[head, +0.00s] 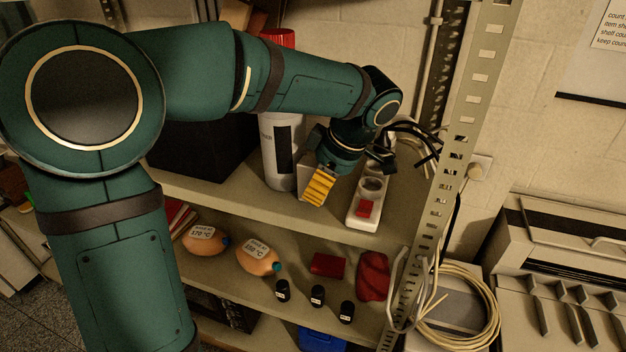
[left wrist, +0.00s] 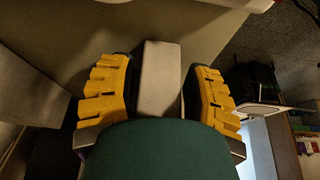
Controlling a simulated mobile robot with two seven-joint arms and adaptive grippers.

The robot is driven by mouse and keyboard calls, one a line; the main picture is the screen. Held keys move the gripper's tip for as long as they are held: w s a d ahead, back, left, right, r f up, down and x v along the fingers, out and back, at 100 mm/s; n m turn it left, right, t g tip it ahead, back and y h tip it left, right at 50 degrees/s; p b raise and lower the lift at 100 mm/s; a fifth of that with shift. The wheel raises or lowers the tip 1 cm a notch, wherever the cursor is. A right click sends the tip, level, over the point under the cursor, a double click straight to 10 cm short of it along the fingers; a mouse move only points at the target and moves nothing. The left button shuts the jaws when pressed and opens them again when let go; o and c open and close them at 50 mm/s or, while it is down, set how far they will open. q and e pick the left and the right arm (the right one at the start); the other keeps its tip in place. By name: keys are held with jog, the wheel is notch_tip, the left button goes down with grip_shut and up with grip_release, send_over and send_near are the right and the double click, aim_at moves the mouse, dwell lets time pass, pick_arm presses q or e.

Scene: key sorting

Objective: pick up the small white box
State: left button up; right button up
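The small white box (head: 306,173) stands on the upper shelf, in front of a white cylindrical container and left of a white power strip. My left gripper (head: 319,187) reaches down at it, and its yellow-padded finger covers part of the box in the head view. In the left wrist view, the box (left wrist: 160,82) lies between the two yellow fingers of my left gripper (left wrist: 160,88). Narrow dark gaps show on both sides of it, so the fingers look open around it. The near end of the box is hidden by the green gripper body. My right gripper is not in view.
The power strip (head: 368,203) with a red switch is close on the right. The white container (head: 281,150) is close behind. A perforated metal post (head: 455,160) bounds the shelf on the right. The lower shelf holds labelled orange objects (head: 257,258), black cylinders and red items.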

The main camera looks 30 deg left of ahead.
pick_arm(q)
grip_shut()
jog(key=shift+r, duration=0.1)
